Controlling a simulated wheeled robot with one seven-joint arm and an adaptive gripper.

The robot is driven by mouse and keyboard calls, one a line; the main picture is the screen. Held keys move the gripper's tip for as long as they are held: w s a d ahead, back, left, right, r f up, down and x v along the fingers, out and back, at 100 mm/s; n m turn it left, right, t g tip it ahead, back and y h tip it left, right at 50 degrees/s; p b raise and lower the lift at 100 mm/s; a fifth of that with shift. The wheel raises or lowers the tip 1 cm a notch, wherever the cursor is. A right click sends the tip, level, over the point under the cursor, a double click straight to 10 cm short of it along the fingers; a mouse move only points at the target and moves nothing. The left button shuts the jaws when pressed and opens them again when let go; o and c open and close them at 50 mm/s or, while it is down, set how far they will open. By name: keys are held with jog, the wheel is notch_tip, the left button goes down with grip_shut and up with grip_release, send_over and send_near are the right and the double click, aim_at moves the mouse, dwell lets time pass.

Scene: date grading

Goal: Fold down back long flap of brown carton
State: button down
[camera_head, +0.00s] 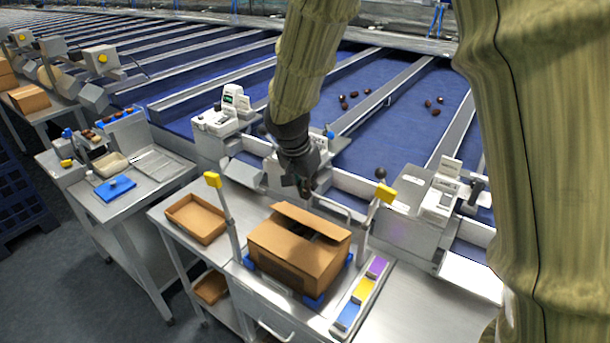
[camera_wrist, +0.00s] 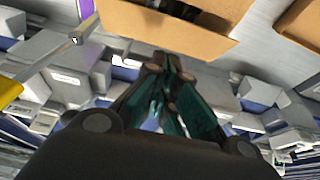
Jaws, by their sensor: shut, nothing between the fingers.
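The brown carton (camera_head: 290,262) stands on the steel bench in blue corner holders. Its back long flap (camera_head: 311,220) stands out over the far side, and a dark opening shows in front of it. In the wrist view the carton's flap (camera_wrist: 170,32) fills the top middle, with a dark gap above it. My gripper (camera_head: 305,190) is shut and empty, just behind and above the back flap. In the wrist view its fingertips (camera_wrist: 165,68) lie close to the flap's edge; I cannot tell whether they touch it.
Yellow-topped posts (camera_head: 213,180) (camera_head: 385,193) stand on both sides of the carton. An open brown tray (camera_head: 195,219) lies to the left. A strip of blue, yellow and purple blocks (camera_head: 363,290) lies to the right. Weighing machines and blue conveyor lanes are behind.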

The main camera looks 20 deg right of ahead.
aim_at(309, 220)
jog(key=p+x, duration=0.1)
jog(key=x, duration=0.3)
jog(key=shift+s+a+f+p, duration=0.2)
jog(key=shift+f+p, duration=0.05)
jog(key=shift+f, duration=0.15)
jog(key=shift+s+a+f+p, duration=0.2)
jog(key=shift+a+f, duration=0.05)
jog(key=shift+f, duration=0.2)
jog(key=shift+s+a+f, duration=0.1)
jog(key=shift+a+f, duration=0.05)
jog(key=shift+f, duration=0.25)
jog(key=shift+s+a+f, duration=0.1)
jog(key=shift+a+f, duration=0.05)
jog(key=shift+f, duration=0.25)
